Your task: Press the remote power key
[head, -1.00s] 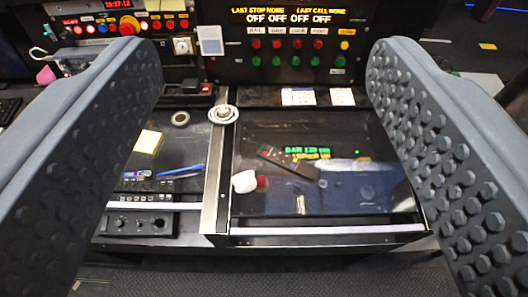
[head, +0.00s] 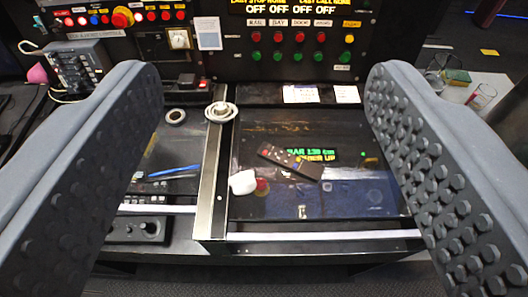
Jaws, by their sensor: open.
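The remote (head: 290,161) is a slim dark handset lying at a slant on the glossy black panel (head: 270,208) of the console. A small red spot, which looks like its power key (head: 265,153), shows at its upper left end. My gripper (head: 268,185) is open, with one studded grey finger at each side of the picture. The remote lies between the fingers in the picture, farther off and untouched. Nothing is held.
A white lump (head: 243,182) and a red round item (head: 262,186) lie just below the remote. A white ring-shaped item (head: 221,112) sits on the metal divider (head: 213,180). A blue pen (head: 174,172) lies left. Rows of red and green buttons (head: 297,56) stand behind.

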